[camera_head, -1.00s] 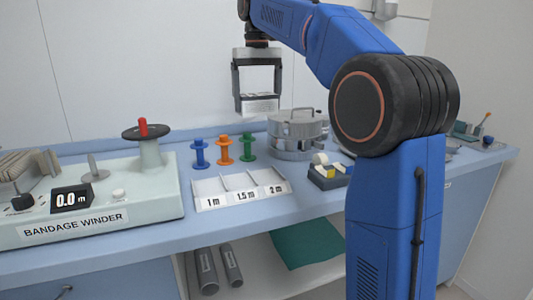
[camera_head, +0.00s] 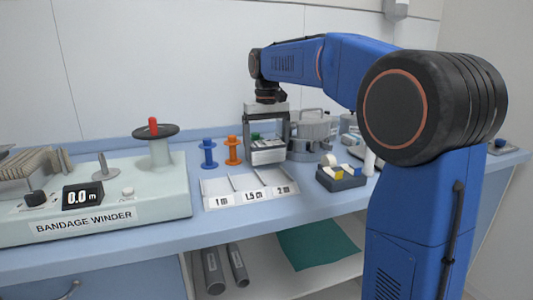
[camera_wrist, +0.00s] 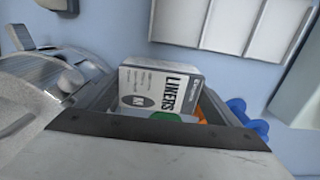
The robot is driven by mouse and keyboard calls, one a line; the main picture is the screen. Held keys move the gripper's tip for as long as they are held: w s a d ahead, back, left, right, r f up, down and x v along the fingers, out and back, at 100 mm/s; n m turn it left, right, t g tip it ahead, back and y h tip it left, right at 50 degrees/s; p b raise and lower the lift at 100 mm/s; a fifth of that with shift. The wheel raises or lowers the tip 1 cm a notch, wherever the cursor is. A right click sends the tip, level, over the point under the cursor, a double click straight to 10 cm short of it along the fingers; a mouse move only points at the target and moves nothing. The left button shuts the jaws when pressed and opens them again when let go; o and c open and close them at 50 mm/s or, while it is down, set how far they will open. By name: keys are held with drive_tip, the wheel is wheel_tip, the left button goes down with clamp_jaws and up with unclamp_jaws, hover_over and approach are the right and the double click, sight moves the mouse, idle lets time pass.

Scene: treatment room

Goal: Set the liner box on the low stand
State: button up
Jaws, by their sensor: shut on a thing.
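My gripper (camera_head: 268,148) is shut on the liner box (camera_head: 267,157), a small white carton, in the head view. It holds the box above the counter, behind the labelled rack and in front of the green spool. In the wrist view the liner box (camera_wrist: 160,90) shows its LINERS lettering between the jaws, slightly tilted in the picture. I cannot make out a low stand in either view.
Blue (camera_head: 208,153) and orange (camera_head: 233,150) spools stand left. The bandage winder (camera_head: 90,205) fills the left.

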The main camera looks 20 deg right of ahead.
drive_tip(key=shift+f, duration=0.8)
drive_tip(key=shift+f, duration=0.15)
drive_tip(key=o, duration=0.9)
